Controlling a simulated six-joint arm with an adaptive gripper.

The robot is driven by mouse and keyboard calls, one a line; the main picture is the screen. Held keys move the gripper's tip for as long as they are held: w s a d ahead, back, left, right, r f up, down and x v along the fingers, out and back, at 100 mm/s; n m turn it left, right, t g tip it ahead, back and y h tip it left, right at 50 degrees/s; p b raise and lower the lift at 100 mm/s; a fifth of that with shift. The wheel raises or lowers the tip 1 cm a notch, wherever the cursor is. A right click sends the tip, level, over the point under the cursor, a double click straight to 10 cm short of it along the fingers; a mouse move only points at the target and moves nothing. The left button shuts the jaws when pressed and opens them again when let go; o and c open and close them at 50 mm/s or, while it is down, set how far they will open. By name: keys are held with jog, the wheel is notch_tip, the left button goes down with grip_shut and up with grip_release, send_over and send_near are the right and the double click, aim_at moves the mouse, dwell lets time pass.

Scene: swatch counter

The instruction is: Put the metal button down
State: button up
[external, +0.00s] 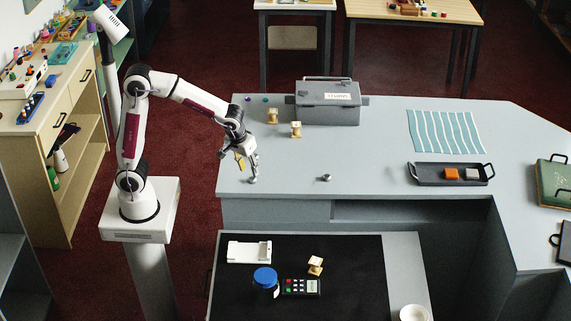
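My gripper (252,173) is low over the left front part of the grey counter (380,150), pointing down. A small grey, metal-looking piece (253,181) shows right at its fingertips, at or just above the counter top. It may be the metal button; the view is too small to tell whether the fingers are closed on it or whether it touches the counter. A second small grey metallic piece (325,178) lies on the counter to the right, apart from my gripper.
Two cream-and-gold spools (296,129) (272,116) and a grey toolbox (328,102) stand behind my gripper. A dark tray (424,181) holds an orange and a pale block. A striped teal cloth (445,131) lies behind it. The counter's front edge is close to my gripper.

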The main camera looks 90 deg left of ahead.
jog(key=v, duration=0.3)
jog(key=shift+s, duration=0.1)
dwell(0.7)
jog(key=s+d+r+m+t+h, duration=0.1)
jog(key=s+d+r+m+t, duration=0.1)
jog(key=s+m, duration=0.3)
jog(key=s+d+r+m+t+h, duration=0.1)
jog(key=s+d+m, duration=0.4)
jog(key=s, duration=0.9)
jog(key=shift+s+d+r+m+t, duration=0.25)
jog(key=shift+r+m+t, duration=0.3)
jog(key=shift+r, duration=0.6)
jog(key=shift+o, duration=0.6)
jog(key=shift+w, duration=0.1)
